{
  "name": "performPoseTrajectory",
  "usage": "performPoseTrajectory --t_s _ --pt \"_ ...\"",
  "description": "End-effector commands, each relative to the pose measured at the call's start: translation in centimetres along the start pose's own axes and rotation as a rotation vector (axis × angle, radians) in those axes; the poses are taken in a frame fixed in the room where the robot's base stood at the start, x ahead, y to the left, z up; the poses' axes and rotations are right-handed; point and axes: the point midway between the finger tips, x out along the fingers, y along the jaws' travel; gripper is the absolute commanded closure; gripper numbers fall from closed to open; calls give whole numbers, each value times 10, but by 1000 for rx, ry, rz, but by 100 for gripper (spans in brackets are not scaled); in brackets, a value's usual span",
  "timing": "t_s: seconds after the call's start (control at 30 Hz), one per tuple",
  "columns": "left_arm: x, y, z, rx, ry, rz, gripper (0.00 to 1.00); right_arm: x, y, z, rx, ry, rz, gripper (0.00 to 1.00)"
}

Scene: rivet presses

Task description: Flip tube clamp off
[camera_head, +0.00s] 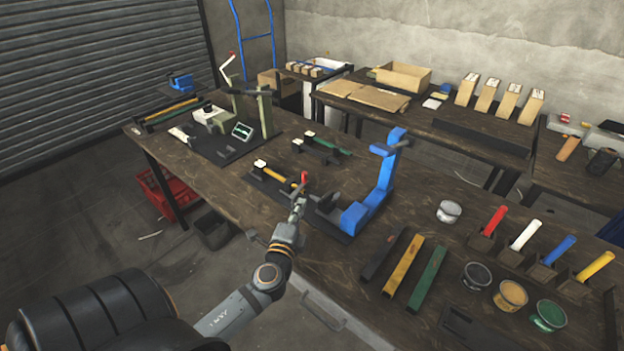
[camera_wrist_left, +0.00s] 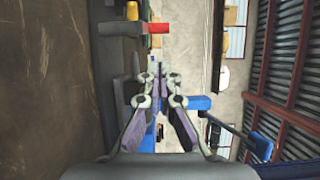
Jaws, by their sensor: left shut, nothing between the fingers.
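A blue rivet press (camera_head: 380,190) stands on the wooden table; part of its blue body also shows in the left wrist view (camera_wrist_left: 200,103). To its left is a black fixture (camera_head: 265,187) holding a yellow tube (camera_head: 273,171). A red-tipped clamp lever (camera_head: 304,178) stands up at the tube's right end; the red tip shows near the top of the left wrist view (camera_wrist_left: 158,27). My left gripper (camera_head: 299,203) is shut and empty, just in front of and below the red tip in the picture. Whether it touches the lever I cannot tell. My right gripper is not in view.
A green press (camera_head: 264,112) stands further back left. Black, yellow and green bars (camera_head: 402,266), paint pots (camera_head: 510,295) and coloured tubes in holders (camera_head: 525,233) occupy the right side. A red crate (camera_head: 165,195) is on the floor. The table between the presses is partly clear.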

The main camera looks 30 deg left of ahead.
Motion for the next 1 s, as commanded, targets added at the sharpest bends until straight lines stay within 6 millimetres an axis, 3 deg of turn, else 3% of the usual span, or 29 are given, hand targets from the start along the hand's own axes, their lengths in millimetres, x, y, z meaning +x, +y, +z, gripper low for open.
performPoseTrajectory --t_s 0.23,0.7,1.0 --pt "6 -1 0 -1 0 1 100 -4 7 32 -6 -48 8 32" --pt "86 -1 0 -1 -1 1 100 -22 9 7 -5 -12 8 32" --pt "100 1 0 -1 1 2 100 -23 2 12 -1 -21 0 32"
